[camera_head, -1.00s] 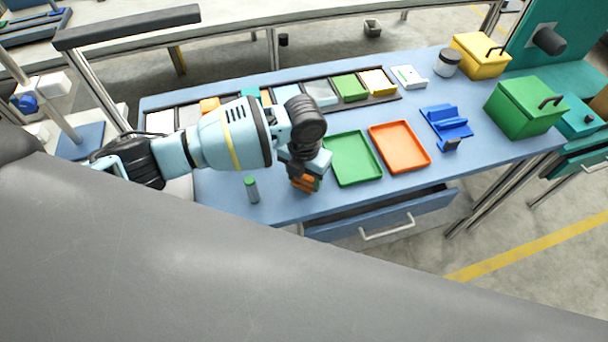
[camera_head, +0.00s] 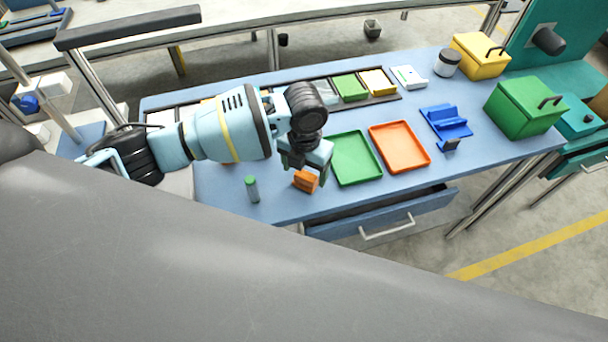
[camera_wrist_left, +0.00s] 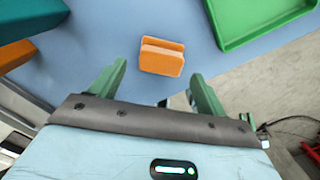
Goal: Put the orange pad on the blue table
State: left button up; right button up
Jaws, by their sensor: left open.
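The orange pad (camera_head: 306,181) lies on the blue table (camera_head: 285,208) near its front edge, left of the green tray. In the left wrist view the pad (camera_wrist_left: 161,57) shows whole, with a groove along it, just beyond the fingertips and between their lines. My left gripper (camera_head: 306,170) is open and empty, close above the pad. In the left wrist view its two green fingers (camera_wrist_left: 158,78) stand apart, and bare blue table (camera_wrist_left: 90,40) surrounds the pad. My right gripper is not in view.
A green tray (camera_head: 355,158) and an orange tray (camera_head: 399,146) lie to the right. A small green-capped cylinder (camera_head: 252,189) stands to the left. A blue holder (camera_head: 446,121) and green box (camera_head: 525,106) are farther right. An open drawer (camera_head: 385,215) juts out below the front edge.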

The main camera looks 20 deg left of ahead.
aim_at(305, 177)
pick_arm(q)
notch_tip(305, 177, up, 9)
dwell(0.3)
dwell(0.5)
jog(key=s+d+f+n+h, duration=0.2)
jog(key=s+d+f+n, duration=0.1)
jog(key=s+f+n, duration=0.4)
jog(key=s+d+f+n+h, duration=0.2)
jog(key=s+d+f+n, duration=0.15)
jog(key=s+n, duration=0.55)
jog(key=s+a+f+n+t+y, duration=0.1)
jog(key=s+a+f+n+y, duration=0.1)
jog(key=s+a+n, duration=0.7)
jog(key=s+a+f+n+t+y, duration=0.1)
jog(key=s+a+f+n+y, duration=0.15)
jog(key=s+a+n, duration=0.7)
jog(key=w+d+f+n+t+h, duration=0.1)
jog(key=w+d+f+t+h, duration=0.1)
jog(key=w+d+f+t, duration=0.3)
jog(key=shift+w+d+f+n+t, duration=0.15)
jog(key=shift+w+f+n+t, duration=0.2)
jog(key=shift+w+f+t, duration=1.4)
jog(key=shift+s+f+g+h, duration=0.25)
jog(key=shift+s+f+g, duration=0.2)
jog(key=shift+f+g, duration=0.25)
